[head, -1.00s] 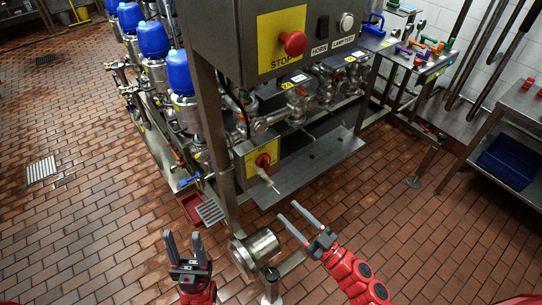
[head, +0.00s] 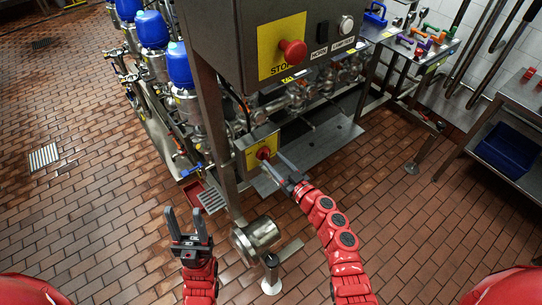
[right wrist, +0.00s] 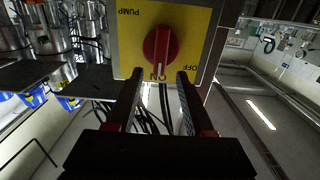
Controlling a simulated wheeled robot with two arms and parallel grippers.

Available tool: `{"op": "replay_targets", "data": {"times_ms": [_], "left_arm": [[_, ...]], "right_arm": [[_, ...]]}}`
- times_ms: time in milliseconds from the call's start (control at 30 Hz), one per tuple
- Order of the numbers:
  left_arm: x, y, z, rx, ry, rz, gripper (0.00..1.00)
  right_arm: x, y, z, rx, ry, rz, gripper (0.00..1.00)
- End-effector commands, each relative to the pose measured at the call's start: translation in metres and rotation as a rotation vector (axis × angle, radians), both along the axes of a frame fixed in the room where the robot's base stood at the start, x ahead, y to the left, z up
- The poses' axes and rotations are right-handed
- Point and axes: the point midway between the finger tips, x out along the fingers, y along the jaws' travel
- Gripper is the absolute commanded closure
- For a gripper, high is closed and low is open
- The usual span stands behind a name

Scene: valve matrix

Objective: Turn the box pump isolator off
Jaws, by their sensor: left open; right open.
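In the head view the knob (head: 263,153) sits on a grey box below the large control cabinet. My right gripper (right wrist: 158,82) is open, its two fingers just short of the knob and on either side of its lower end; I cannot tell if they touch it. My left gripper (head: 187,222) is open and empty, low at the left over the floor.
The control cabinet (head: 225,40) with a red STOP button (head: 292,52) hangs above the isolator. A steel post (head: 212,120) stands left of it. A steel cylinder (head: 257,236) lies between my arms. Blue-topped valves (head: 179,65) stand at the left. Open tiled floor lies at both sides.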

Motion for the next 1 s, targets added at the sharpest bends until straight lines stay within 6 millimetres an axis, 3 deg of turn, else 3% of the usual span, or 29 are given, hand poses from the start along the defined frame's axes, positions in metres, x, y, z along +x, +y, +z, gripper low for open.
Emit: {"op": "replay_targets", "data": {"times_ms": [200,533,567,833,1000], "left_arm": [[0.0,0.0,0.0,0.0,0.0,0.0,0.5],[0.0,0.0,0.0,0.0,0.0,0.0,0.5],[0.0,0.0,0.0,0.0,0.0,0.0,0.5],[0.0,0.0,0.0,0.0,0.0,0.0,0.5],[0.0,0.0,0.0,0.0,0.0,0.0,0.5]], "right_arm": [[0.019,0.012,-0.001,0.0,0.0,-0.002,0.47],[0.021,0.015,-0.001,-0.001,0.0,0.0,0.47],[0.021,0.015,-0.001,-0.001,0.0,0.0,0.49],[0.021,0.015,-0.001,-0.001,0.001,0.0,0.98],[0.021,0.015,-0.001,-0.001,0.001,0.0,1.0]]}}
